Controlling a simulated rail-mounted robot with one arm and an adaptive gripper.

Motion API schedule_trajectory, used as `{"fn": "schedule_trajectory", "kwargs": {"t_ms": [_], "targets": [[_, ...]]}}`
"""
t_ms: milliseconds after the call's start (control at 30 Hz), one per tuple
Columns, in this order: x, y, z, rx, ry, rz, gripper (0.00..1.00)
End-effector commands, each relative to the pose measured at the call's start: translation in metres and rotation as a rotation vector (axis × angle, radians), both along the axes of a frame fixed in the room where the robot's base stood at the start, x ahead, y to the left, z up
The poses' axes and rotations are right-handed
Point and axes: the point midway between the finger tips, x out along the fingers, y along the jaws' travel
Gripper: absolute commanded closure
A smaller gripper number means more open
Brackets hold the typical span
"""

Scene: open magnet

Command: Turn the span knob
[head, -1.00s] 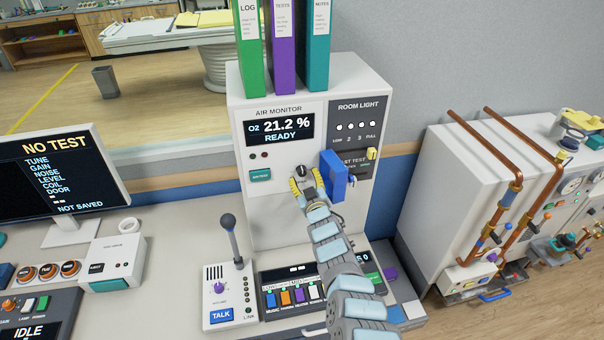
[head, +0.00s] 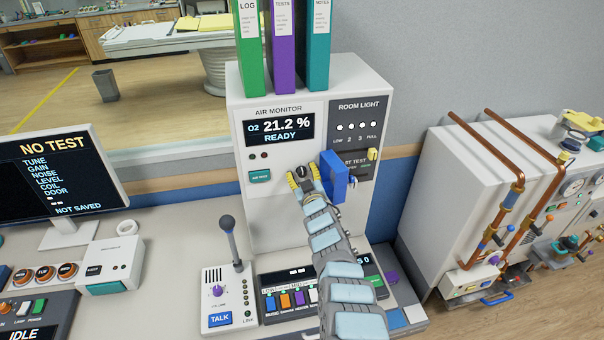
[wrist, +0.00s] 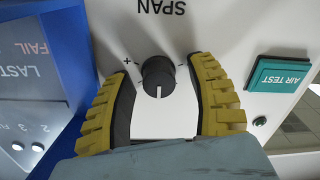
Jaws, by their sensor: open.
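The span knob (wrist: 158,78) is a small black round knob with a white pointer line, on the white face of the air monitor (head: 290,205). The word SPAN and plus and minus marks show around it in the wrist view. The knob also shows in the head view (head: 302,172). My gripper (wrist: 162,85) is open, with one yellow-padded finger on each side of the knob. A gap shows between each finger and the knob. In the head view my gripper (head: 303,175) is in front of the monitor's lower middle. The monitor's screen reads 21.2 % and READY.
A blue box-like part (head: 334,176) stands out from the panel just right of the gripper and fills the left of the wrist view (wrist: 60,50). A green AIR TEST button (wrist: 283,73) is on the other side. A microphone (head: 230,240) stands on the desk below.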

Motion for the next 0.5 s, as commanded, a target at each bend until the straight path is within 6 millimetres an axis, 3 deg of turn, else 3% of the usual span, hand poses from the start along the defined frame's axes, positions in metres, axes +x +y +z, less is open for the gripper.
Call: {"fn": "schedule_trajectory", "kwargs": {"t_ms": [133,300,333,500], "targets": [[0.0,-0.0003,0.0001,0.0,0.0,0.0,0.46],[-0.0001,-0.0005,-0.0002,0.0,0.0,0.0,0.95],[-0.0001,-0.0005,-0.0002,0.0,0.0,0.0,1.0],[0.0,-0.0006,-0.0002,0.0,0.001,-0.001,1.0]]}}
